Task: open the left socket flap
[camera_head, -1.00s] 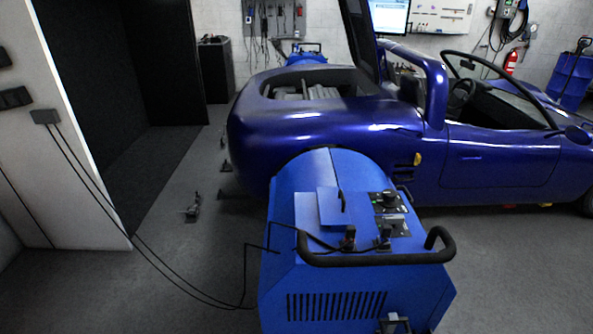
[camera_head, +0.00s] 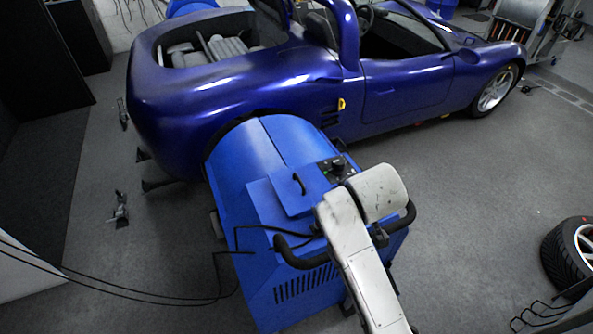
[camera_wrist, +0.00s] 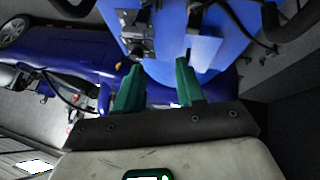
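The blue dynamometer unit (camera_head: 262,210) stands at the car's rear wheel. In the wrist view its top (camera_wrist: 165,20) appears upside down. Two dark sockets sit near its handle: one (camera_wrist: 131,17) beside the control panel, the other (camera_wrist: 196,14) beside a raised blue plate (camera_wrist: 205,46), with a cable near it. I cannot make out whether either flap is open or shut. My gripper (camera_wrist: 158,66) has green fingers spread apart with nothing between them, apart from the unit's top.
A black bar handle (camera_head: 290,256) curves along the unit's near edge. Dark cables (camera_head: 150,297) run left across the floor. The blue car (camera_head: 260,90) stands behind. A loose wheel (camera_head: 570,252) lies at the right, with clear floor between.

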